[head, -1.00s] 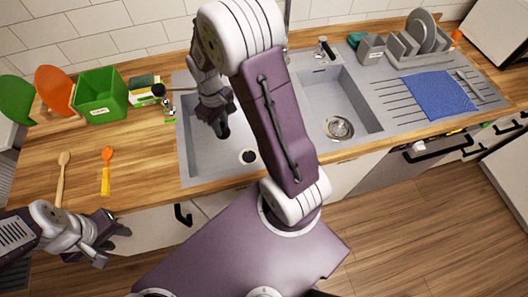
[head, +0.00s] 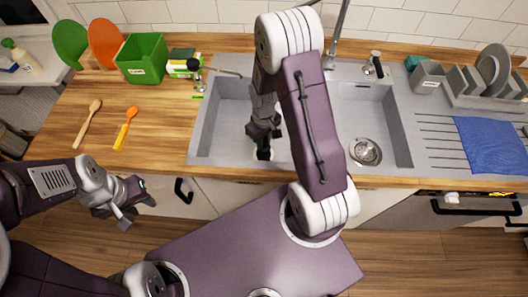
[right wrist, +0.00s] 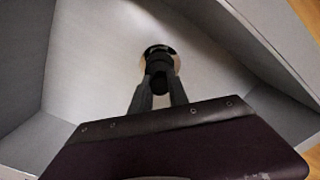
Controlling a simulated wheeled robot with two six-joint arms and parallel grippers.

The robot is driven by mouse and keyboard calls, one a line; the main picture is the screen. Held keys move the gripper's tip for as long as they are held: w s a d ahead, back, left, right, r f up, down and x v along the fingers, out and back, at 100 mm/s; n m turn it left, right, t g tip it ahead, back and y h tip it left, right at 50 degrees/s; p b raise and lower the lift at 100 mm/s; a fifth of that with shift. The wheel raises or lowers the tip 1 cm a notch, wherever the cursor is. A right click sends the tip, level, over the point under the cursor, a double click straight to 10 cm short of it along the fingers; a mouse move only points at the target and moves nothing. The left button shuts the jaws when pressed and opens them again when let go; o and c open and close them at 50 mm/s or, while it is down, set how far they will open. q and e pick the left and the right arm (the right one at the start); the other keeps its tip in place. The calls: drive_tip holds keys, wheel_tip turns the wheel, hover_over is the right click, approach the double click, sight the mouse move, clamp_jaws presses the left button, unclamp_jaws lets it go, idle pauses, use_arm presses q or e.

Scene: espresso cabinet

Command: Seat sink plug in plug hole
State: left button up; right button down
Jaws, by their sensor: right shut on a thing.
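The black sink plug (right wrist: 160,66) is between the fingers of my right gripper (right wrist: 159,84) in the right wrist view. My right gripper (head: 264,140) reaches down into the left basin (head: 222,125) in the head view. The plug hole (right wrist: 158,49) shows as a dark opening with a pale metallic rim, partly hidden behind the plug. The plug overlaps the hole in this view; I cannot tell whether it touches the rim. My left gripper (head: 137,205) is open and empty in front of the counter, away from the sink.
The right basin (head: 385,120) has a metal strainer (head: 365,152). A tap (head: 335,40) stands behind the sink. A green bin (head: 142,60), a wooden spoon (head: 88,122) and an orange utensil (head: 125,128) are on the left counter. A blue cloth (head: 490,145) lies at right.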

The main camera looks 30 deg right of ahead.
drive_tip(key=shift+w+f, duration=0.1)
drive_tip(key=shift+f, duration=2.8)
drive_tip(key=shift+f, duration=0.2)
drive_tip(key=c, duration=1.3)
unclamp_jaws()
drive_tip(key=shift+r, duration=0.1)
drive_tip(key=shift+r, duration=0.1)
